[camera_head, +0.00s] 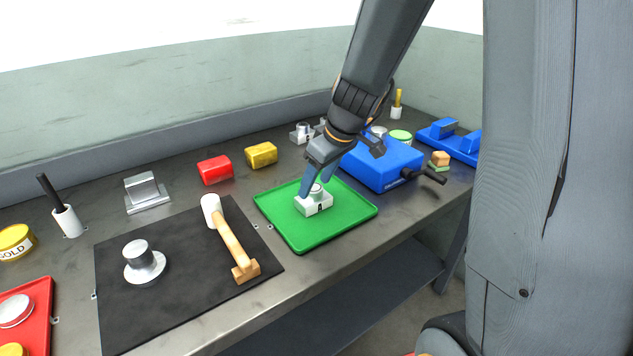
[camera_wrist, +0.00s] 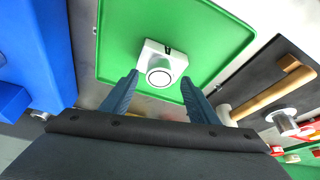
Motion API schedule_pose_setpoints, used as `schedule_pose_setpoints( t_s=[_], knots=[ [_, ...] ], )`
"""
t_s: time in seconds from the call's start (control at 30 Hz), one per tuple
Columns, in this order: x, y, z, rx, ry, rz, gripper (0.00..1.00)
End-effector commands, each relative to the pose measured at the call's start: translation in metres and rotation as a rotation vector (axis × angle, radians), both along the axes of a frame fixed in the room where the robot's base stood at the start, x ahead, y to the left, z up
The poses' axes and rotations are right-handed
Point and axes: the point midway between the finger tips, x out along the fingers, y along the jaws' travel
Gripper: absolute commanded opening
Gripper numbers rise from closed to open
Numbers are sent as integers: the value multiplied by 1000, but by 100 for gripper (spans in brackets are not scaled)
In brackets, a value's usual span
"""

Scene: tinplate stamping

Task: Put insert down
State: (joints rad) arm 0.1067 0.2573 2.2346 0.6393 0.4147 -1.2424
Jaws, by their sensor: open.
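The insert (camera_head: 314,203), a pale metal block with a round boss on top, sits upright on the green tray (camera_head: 345,222). In the wrist view the insert (camera_wrist: 161,68) lies on the green tray (camera_wrist: 215,30), between and beyond my fingertips. My gripper (camera_head: 314,190) is over the tray, with its blue fingers spread at the insert. In the wrist view my gripper (camera_wrist: 158,88) is open, with a gap on each side of the insert. I see no finger touching it there.
A blue machine (camera_head: 385,163) with a dark handle stands right of the tray. A mallet (camera_head: 230,240) and a metal die (camera_head: 143,262) lie on a black mat (camera_head: 110,310) to the left. Red (camera_head: 215,170) and yellow (camera_head: 261,154) blocks stand behind. The tray is bare around the insert.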

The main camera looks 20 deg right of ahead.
Motion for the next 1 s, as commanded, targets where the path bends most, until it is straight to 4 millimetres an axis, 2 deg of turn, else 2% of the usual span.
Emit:
schedule_pose_setpoints(
  t_s=[0.4,0.67,0.77,0.83,1.0],
  knots=[
    [-25,-17,75,-1,-6,-1,55],
    [-35,-23,101,-1,-3,0,55],
    [-41,-22,98,-1,16,-17,55],
    [-53,-19,86,-3,53,-57,55],
    [-103,-10,37,-27,189,-240,55]
  ],
)
